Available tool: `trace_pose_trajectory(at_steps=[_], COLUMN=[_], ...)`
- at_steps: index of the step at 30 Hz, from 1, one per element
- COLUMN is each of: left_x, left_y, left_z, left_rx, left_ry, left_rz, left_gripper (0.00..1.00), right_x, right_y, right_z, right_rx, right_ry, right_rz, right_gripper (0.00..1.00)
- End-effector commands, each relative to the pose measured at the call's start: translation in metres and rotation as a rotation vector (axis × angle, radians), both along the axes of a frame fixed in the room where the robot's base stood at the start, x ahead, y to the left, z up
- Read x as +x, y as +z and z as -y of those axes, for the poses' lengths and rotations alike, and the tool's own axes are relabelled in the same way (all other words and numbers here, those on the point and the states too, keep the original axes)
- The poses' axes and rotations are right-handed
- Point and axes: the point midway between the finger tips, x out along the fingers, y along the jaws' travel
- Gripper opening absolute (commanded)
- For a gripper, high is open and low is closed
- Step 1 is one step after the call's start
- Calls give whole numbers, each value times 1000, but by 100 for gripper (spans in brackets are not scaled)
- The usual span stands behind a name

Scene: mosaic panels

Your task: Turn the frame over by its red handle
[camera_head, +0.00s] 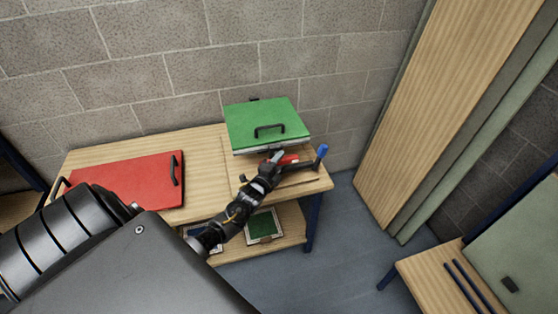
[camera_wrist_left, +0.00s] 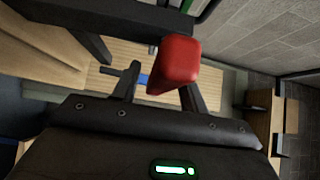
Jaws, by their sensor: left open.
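The frame appears as a green-topped panel (camera_head: 266,120) with a black handle on its top, at the right end of a wooden bench. A red handle (camera_head: 289,160) sticks out at its near side. A blue-tipped lever (camera_head: 321,152) stands just right of it. My left gripper (camera_head: 277,160) is at the red handle. In the left wrist view the red handle (camera_wrist_left: 178,64) lies in front of and between the spread fingers of the gripper (camera_wrist_left: 160,88). The gripper is open; contact cannot be told. My right gripper is not in view.
A red board (camera_head: 130,182) with black handles lies on the left of the bench (camera_head: 190,140). A green-and-white panel (camera_head: 263,226) rests on the lower shelf. A block wall is behind. Tall wooden boards (camera_head: 440,110) stand at right, with another bench (camera_head: 440,280) below. Floor between is clear.

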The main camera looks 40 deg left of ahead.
Motion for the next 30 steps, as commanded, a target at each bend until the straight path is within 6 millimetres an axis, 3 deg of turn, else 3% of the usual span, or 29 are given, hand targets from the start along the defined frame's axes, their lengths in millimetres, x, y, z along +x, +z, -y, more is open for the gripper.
trace_pose_trajectory(at_steps=[11,21,30], left_x=[6,6,7], left_y=[0,0,0], left_z=[-1,-1,-1], left_rx=[0,0,2], left_ry=[-1,0,-1], left_rz=[0,-1,-3], left_gripper=[44,0,0], right_x=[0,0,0], right_y=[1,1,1], right_z=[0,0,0], right_rx=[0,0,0], right_ry=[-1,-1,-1], right_rz=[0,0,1], right_gripper=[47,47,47])
